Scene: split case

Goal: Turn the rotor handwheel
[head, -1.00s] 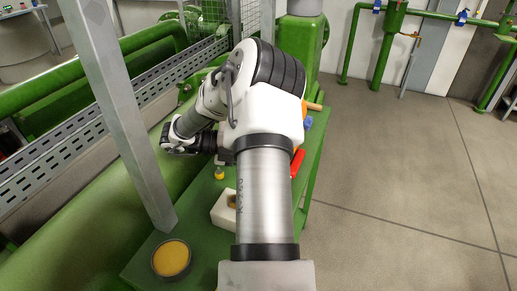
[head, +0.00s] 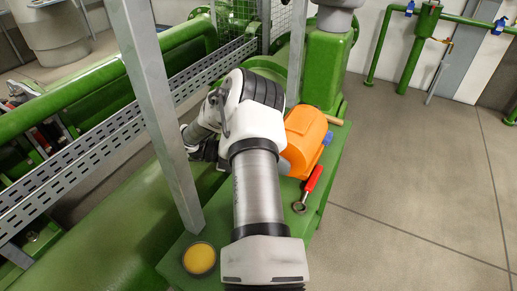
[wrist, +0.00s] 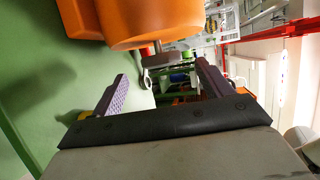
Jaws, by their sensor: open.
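I cannot pick out the rotor handwheel for certain in either view. A rounded green casing (head: 268,66) shows partly behind my arm in the head view. My gripper (wrist: 158,92) is open in the wrist view, with its two purple-padded fingers wide apart and nothing between them in contact. In the head view only a dark part of the gripper end shows at the left of my arm. An orange housing (head: 304,138) sits on the green bench to the right of my arm. It also fills the top of the wrist view (wrist: 160,22), close beyond the fingers.
A red-handled tool with a metal ring end (head: 309,187) lies on the green bench (head: 328,165). A yellow-topped round pot (head: 199,259) is at the front left. A grey upright post (head: 158,110) stands left of my arm. The floor at right is clear.

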